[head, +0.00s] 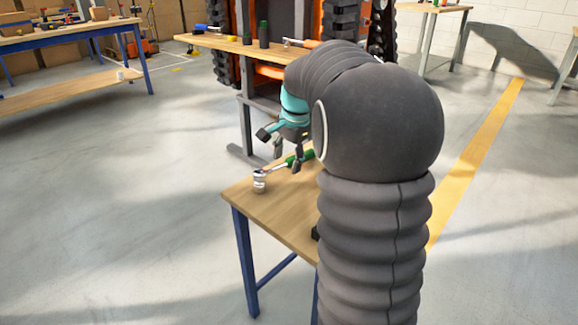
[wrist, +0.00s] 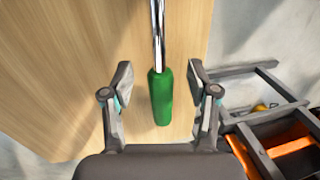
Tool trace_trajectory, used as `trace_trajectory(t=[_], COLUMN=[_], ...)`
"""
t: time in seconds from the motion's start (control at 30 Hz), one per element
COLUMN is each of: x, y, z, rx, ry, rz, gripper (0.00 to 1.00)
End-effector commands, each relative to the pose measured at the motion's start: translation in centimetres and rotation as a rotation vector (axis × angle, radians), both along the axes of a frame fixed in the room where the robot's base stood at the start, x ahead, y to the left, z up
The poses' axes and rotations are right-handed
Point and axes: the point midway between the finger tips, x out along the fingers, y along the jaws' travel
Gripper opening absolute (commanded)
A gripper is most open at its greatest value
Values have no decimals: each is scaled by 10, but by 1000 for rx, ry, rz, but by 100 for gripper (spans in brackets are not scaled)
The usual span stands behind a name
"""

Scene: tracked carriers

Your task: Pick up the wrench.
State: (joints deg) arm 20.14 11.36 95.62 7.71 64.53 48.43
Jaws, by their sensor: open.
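The wrench (head: 299,157) has a green handle and a shiny metal shaft, and lies on the small wooden-topped table (head: 290,217). My arm hides part of it in the head view. In the wrist view the green handle (wrist: 161,97) lies between the two fingers of my gripper (wrist: 160,76), with a gap on each side. The shaft runs up out of the picture, so its far end is out of sight there. My gripper (head: 281,148) is open and empty, over the table's far edge in the head view.
A small silvery container (head: 259,182) stands on the same table, close to the wrench's metal end. Behind is another bench (head: 215,42) with dark bottles. A blue-legged workbench (head: 60,37) stands at the left. The floor between is clear.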

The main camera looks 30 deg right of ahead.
Motion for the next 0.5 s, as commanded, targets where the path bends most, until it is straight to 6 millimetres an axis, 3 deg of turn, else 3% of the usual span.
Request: trace_trajectory(t=[0.13, 0.43, 0.5], x=[3, 4, 4], y=[1, 2, 1], z=[-17, -20, -20], rx=[1, 0, 0], ry=[1, 0, 0], rz=[0, 1, 1], gripper=[59, 59, 44])
